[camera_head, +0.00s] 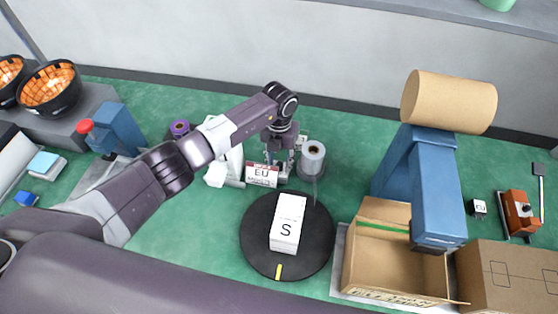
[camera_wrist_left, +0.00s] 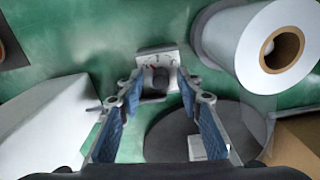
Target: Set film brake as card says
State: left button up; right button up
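The card (camera_head: 262,174), a small white sign with a red top strip, reads "EU"; its smaller line is too small to read. A pale film roll (camera_head: 312,158) stands just right of my left gripper (camera_head: 281,152) and shows large in the left wrist view (camera_wrist_left: 225,45). A small pale panel (camera_wrist_left: 158,57) with red marks and a dark knob (camera_wrist_left: 157,78) lies ahead between the left fingertips (camera_wrist_left: 159,88). The left fingers are apart; whether they touch the knob is unclear. In the head view the gripper hides the panel. My right gripper is out of view.
A black turntable (camera_head: 255,245) carries a white box (camera_head: 288,222) marked "S". An open cardboard carton (camera_head: 352,270) sits beside a blue stand (camera_head: 435,195) with a brown roll (camera_head: 448,102). White shapes (camera_head: 216,174) stand left of the card. Green bench (camera_head: 180,255) is clear left of the turntable.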

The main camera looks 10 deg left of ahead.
pick_arm(q)
jog(key=shift+f, duration=0.15)
jog(key=shift+c, duration=0.5)
grip_shut()
jog(key=shift+w+f+m+b, duration=0.1)
jog(key=shift+f+m+b, duration=0.05)
jog(key=shift+m+b, duration=1.35)
jog(key=shift+b, duration=0.1)
jog(key=shift+r, duration=0.2)
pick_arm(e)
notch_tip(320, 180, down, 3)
pick_arm(q)
jog(key=shift+o, duration=0.5)
grip_release()
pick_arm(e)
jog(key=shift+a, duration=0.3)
